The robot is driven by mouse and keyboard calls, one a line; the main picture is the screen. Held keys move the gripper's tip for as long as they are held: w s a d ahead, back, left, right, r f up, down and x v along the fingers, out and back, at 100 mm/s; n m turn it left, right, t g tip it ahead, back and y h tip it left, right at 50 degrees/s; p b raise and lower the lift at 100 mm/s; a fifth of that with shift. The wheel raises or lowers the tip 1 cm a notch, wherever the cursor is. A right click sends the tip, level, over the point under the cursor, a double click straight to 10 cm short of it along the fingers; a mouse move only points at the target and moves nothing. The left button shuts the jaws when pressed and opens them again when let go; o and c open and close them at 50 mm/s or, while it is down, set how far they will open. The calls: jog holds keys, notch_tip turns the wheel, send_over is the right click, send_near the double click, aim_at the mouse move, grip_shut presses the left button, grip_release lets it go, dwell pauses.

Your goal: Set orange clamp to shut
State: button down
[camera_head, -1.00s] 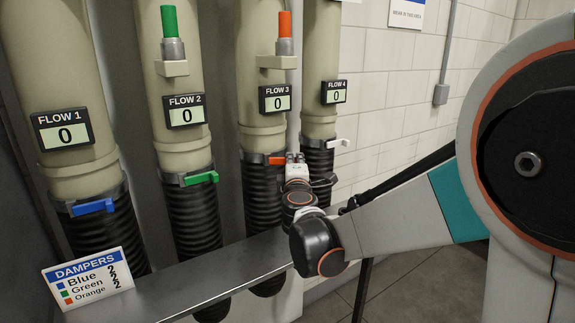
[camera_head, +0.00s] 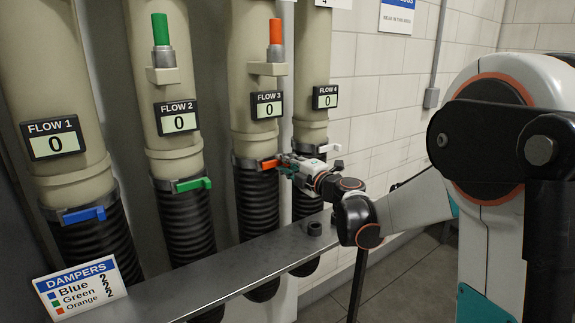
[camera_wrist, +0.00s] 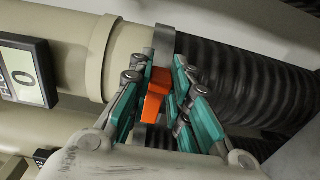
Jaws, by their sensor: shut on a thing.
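The orange clamp lever (camera_head: 269,164) is on the metal band around the third pipe, where the pipe meets its black corrugated hose. My gripper (camera_head: 286,167) reaches it from the right, above the metal shelf. In the wrist view the orange lever (camera_wrist: 156,96) lies between the teal-padded fingers of my gripper (camera_wrist: 162,82), which is shut on it. The lever sticks out from the band (camera_wrist: 164,45). The fingers hide part of the lever in the head view.
A blue clamp lever (camera_head: 85,214) and a green clamp lever (camera_head: 193,184) are on the pipes to the left. The metal shelf (camera_head: 235,262) runs below the gripper. A dampers sign (camera_head: 80,287) stands at lower left. The FLOW 3 display (camera_head: 267,105) reads 0.

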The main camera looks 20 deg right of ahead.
dwell(0.3)
jog(key=c, duration=1.5)
grip_release()
jog(key=v, duration=1.2)
